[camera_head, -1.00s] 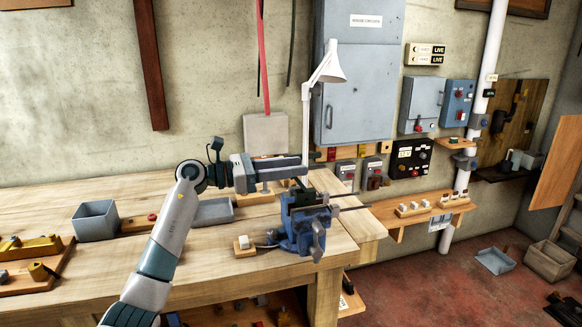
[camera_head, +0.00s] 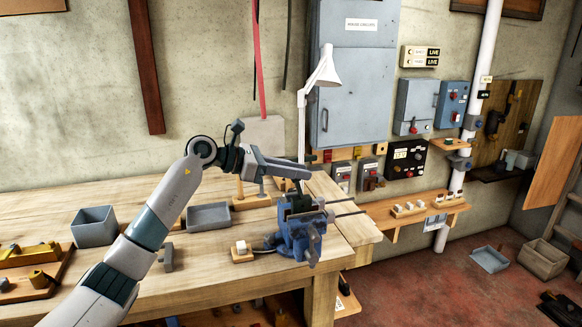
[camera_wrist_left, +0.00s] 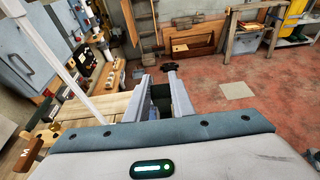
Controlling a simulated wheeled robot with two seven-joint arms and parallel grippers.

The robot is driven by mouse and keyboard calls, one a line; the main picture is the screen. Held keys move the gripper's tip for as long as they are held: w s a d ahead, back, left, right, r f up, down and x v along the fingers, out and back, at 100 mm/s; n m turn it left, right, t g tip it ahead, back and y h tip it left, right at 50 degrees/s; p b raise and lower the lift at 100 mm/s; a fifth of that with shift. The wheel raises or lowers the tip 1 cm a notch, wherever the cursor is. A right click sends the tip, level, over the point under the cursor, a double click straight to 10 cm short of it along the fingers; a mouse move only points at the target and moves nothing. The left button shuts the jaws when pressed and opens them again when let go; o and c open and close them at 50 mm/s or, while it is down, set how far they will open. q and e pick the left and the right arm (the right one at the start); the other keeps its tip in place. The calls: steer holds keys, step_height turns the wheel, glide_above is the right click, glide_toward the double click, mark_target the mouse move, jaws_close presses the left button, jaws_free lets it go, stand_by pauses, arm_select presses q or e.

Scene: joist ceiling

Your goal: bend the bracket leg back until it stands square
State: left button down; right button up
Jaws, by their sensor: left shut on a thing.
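A blue vise (camera_head: 303,238) is fixed at the right front of the wooden bench. A dark bracket leg (camera_head: 301,200) rises from its jaws. My left gripper (camera_head: 300,178) reaches in from the left, sloping down to the right, with its fingers at the upper part of the leg. It is shut on this leg. My right gripper is not in view.
A white lamp (camera_head: 303,110) stands close behind the gripper. A grey bin (camera_head: 93,226), a grey tray (camera_head: 209,217) and a small wooden block with a white top (camera_head: 242,252) are on the bench. A shelf (camera_head: 415,214) is right of the vise.

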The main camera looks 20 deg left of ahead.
arm_select(q)
steer(key=shift+w+d+r+g+y+p, duration=0.3)
steer(key=shift+d+r+g+y+p, duration=0.1)
steer(key=shift+y+p, duration=0.1)
steer(key=shift+w+d+f+g+y+p, duration=0.3)
steer(key=shift+d+g+y+p, duration=0.25)
steer(key=shift+y, duration=0.25)
steer(key=c, duration=1.5)
jaws_free()
steer(key=shift+a, duration=0.1)
